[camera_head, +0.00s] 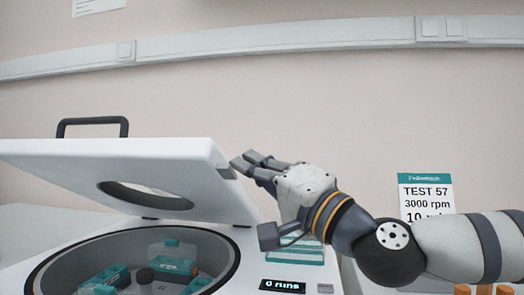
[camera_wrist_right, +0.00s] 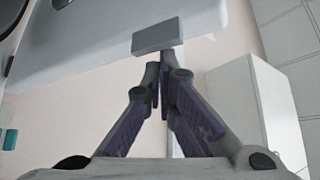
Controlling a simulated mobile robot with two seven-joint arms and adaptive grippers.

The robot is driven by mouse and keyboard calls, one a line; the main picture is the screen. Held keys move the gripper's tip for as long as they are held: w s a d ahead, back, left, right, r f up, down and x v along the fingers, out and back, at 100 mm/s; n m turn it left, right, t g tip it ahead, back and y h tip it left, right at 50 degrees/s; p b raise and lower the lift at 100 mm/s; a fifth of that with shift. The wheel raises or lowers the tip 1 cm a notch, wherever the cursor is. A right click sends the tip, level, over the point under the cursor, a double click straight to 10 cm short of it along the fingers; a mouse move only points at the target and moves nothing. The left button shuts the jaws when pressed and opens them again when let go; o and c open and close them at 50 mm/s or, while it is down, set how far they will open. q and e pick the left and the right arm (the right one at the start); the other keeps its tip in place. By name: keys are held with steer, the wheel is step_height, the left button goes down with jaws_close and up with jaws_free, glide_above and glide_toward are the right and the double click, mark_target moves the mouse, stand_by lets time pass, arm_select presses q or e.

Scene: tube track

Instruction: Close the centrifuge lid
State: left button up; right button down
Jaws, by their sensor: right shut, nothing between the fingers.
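The white centrifuge (camera_head: 258,262) stands at the lower left in the head view. Its lid (camera_head: 75,165) is partly raised and tilted over the open bowl, with a round window and a dark handle (camera_head: 92,122) on top. My right gripper (camera_head: 246,163) is shut and empty, its fingertips close by the lid's right edge. Whether they touch it I cannot tell. In the right wrist view the shut fingertips (camera_wrist_right: 157,40) lie in front of a pale panel, apparently the lid (camera_wrist_right: 90,50). My left gripper is not in view.
Teal-and-white tube holders (camera_head: 172,258) sit in the bowl (camera_head: 75,263). A small display (camera_head: 282,286) is on the centrifuge front. A "TEST 57" card (camera_head: 426,194) stands behind my right arm. Orange items (camera_head: 485,290) show at the lower right. The wall behind has a rail (camera_head: 300,48).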

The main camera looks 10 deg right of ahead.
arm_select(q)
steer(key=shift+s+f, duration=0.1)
arm_select(e)
steer(key=shift+s+a+f, duration=0.15)
steer(key=shift+s+f, duration=0.05)
steer(key=shift+f, duration=0.25)
